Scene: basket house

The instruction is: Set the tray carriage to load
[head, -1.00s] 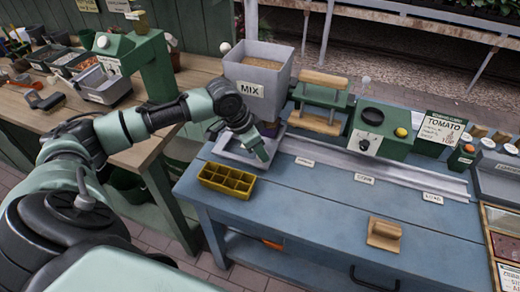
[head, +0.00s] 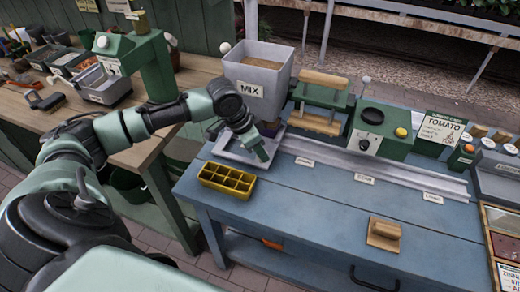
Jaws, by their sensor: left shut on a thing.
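The tray carriage (head: 229,150) is a flat light-grey tray at the left end of a grey rail (head: 400,173), below the hopper marked MIX (head: 259,80). My left gripper (head: 262,155) reaches down at the carriage's right side and is shut on it; the fingertips are small and partly hidden. Small white labels stand along the rail's front: one near the carriage, one in the middle, and the load label (head: 433,198) near the right end, its text hard to read now. My right gripper is out of view.
A yellow cell tray (head: 226,180) lies on the blue bench in front of the carriage. A wooden block with a handle (head: 384,233) lies front right. A green box with a black knob (head: 373,130) and a wooden-handled roller (head: 320,105) stand behind the rail. The rail right of the carriage looks clear.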

